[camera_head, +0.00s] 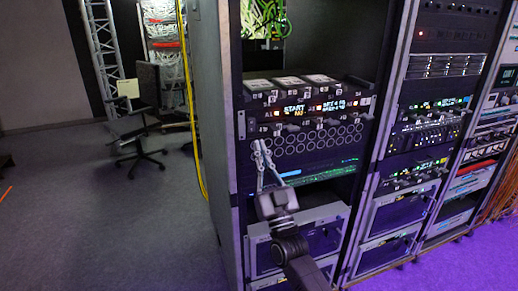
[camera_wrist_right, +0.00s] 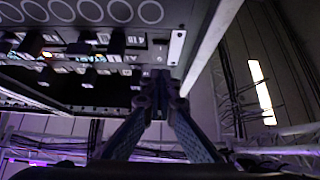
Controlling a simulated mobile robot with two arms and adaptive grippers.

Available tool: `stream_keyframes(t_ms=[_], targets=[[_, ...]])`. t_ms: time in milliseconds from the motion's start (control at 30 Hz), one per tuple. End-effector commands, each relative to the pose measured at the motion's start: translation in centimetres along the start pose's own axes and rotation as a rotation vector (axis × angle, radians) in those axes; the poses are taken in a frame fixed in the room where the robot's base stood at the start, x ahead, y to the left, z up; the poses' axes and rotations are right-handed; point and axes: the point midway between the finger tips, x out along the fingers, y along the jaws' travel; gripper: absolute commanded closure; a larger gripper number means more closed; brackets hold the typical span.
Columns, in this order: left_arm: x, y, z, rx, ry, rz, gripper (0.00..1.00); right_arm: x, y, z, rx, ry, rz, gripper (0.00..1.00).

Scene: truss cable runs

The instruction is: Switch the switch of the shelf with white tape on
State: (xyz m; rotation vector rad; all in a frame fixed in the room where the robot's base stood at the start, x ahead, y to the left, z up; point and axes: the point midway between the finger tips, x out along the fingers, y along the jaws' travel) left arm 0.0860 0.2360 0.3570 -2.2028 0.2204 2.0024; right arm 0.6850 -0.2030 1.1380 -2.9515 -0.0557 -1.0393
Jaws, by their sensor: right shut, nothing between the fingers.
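My right gripper (camera_head: 258,147) is at the left end of the rack panel with the row of round ports (camera_head: 310,140). Its fingers come together at the tips and hold nothing. In the wrist view the fingertips (camera_wrist_right: 160,82) meet at the lower corner of a dark panel, close to its face; I cannot tell whether they touch it. A pale strip (camera_wrist_right: 177,48), which may be the white tape, runs along that panel's edge. A light strip (camera_head: 241,125) also shows at the rack's left edge in the head view. My left gripper is not in view.
The open rack (camera_head: 232,110) has a tall side wall on its left. More equipment racks (camera_head: 432,110) stand to the right. A yellow cable (camera_head: 190,100) hangs beside the rack. An office chair (camera_head: 140,125) stands behind left. The grey floor (camera_head: 95,220) at left is mostly clear.

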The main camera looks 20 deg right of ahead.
Motion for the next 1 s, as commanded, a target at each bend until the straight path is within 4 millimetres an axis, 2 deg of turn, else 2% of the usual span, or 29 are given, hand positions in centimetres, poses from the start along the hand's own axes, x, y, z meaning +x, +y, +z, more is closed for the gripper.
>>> stream_keyframes(t_ms=[100,200,500,667,1000], targets=[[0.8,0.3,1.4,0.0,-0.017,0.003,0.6,-2.0,0.0,0.8,0.0,-0.003,0.0,1.0],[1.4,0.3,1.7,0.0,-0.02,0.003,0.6,-3.5,0.0,1.2,0.0,-0.004,0.0,1.0],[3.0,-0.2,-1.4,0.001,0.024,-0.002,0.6,-8.1,0.0,2.2,0.0,-0.003,0.0,1.0],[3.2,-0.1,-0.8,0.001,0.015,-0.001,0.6,-9.0,0.0,2.2,0.0,-0.001,0.0,1.0],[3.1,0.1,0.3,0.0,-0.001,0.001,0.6,-9.0,0.0,2.2,0.0,0.0,0.0,1.0]])
